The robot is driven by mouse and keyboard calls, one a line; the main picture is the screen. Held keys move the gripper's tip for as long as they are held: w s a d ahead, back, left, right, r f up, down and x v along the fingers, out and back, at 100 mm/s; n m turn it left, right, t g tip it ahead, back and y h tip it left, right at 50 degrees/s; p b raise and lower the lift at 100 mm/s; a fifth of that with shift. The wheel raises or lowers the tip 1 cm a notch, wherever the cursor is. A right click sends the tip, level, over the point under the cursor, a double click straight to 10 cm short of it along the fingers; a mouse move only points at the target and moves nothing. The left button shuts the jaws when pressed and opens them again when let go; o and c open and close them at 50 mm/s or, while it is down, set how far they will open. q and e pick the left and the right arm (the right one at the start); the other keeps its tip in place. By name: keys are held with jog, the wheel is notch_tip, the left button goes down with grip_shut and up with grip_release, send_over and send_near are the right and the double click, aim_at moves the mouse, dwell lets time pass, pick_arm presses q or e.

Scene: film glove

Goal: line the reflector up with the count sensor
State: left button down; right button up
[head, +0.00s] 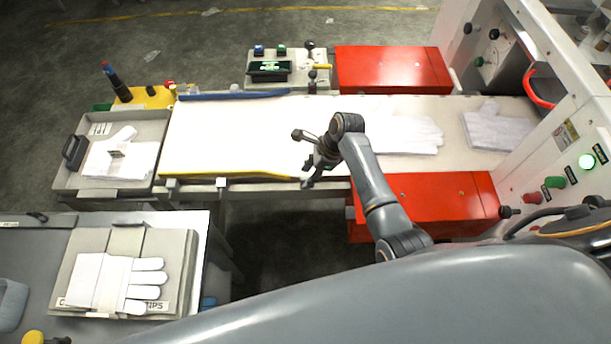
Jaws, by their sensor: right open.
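A small dark post with a yellow part (313,80) stands at the belt's back edge beside the control box; it looks like the count sensor, but it is too small to be sure. My right gripper (307,160) is open over the front edge of the white belt (245,135), roughly across from that post. Its dark fingers spread to the left of the wrist. I cannot make out the reflector for certain; the gripper covers part of the front rail there. I cannot tell whether the fingers touch anything. My left gripper is out of view.
Red housings (393,68) (425,205) flank the belt. White gloves (405,135) (495,128) lie on its right part. A tray (70,180) with a glove stands at the belt's left end. A glove lies on a board (175,275) at lower left. A control box (272,70) stands behind.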

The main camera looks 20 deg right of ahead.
jog(key=shift+x, duration=1.15)
grip_shut()
